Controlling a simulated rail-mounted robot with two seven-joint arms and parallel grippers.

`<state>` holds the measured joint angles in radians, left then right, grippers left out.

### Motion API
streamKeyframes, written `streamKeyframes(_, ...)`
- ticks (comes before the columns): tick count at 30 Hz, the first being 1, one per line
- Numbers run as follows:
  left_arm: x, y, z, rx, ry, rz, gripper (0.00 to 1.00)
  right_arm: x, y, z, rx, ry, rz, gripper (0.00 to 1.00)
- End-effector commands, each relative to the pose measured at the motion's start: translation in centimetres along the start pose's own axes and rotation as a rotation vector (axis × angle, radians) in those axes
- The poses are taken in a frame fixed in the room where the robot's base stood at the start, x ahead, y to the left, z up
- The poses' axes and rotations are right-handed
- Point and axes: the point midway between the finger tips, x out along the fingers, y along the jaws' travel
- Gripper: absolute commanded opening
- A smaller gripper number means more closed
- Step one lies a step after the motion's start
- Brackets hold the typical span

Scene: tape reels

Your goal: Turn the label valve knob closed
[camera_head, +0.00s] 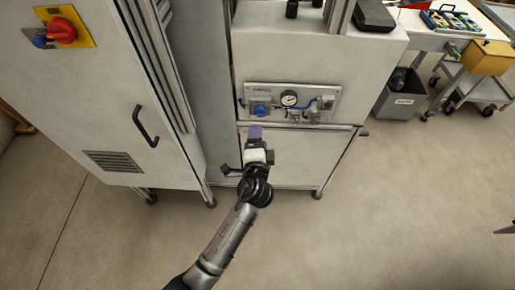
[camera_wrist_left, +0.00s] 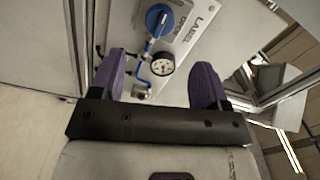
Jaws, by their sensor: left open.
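The label valve knob (camera_head: 260,107) is blue and sits at the left of a grey panel (camera_head: 330,93) on the front of a white machine. In the left wrist view the blue knob (camera_wrist_left: 160,20) is at the top, beside the printed word LABEL. Its handle angle is hard to read. My left gripper (camera_head: 255,133) is just below the panel in the head view, apart from the knob. In the left wrist view its purple fingers (camera_wrist_left: 158,76) are spread wide with nothing between them. My right gripper is not seen.
A round pressure gauge (camera_head: 289,98) with blue tubing and metal fittings is right of the knob. A tall white cabinet (camera_head: 105,80) with a red rotary switch (camera_head: 62,30) stands at left. A grey bin (camera_head: 400,98) and trolley are at right. The floor in front is clear.

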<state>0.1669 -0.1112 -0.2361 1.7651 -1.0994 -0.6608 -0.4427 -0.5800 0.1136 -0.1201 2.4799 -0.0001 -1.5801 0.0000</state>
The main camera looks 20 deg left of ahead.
Motion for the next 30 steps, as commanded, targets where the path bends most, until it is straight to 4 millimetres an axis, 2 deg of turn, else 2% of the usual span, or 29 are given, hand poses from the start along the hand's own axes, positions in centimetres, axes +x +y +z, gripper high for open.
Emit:
streamKeyframes(1, -1.0, 0.0, 0.0, -0.001, 0.000, 0.003, 0.69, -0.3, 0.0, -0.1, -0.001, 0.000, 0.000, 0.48)
streamKeyframes(6, -3.2, 0.0, 0.0, -0.001, 0.000, 0.002, 0.69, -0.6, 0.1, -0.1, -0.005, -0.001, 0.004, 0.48)
streamKeyframes(12, -4.5, 0.0, 0.0, -0.001, 0.000, 0.001, 0.69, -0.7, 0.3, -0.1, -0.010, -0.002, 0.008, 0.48)
streamKeyframes(30, -4.7, 0.0, 0.0, -0.001, 0.000, 0.000, 0.69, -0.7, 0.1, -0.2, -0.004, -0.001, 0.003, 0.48)
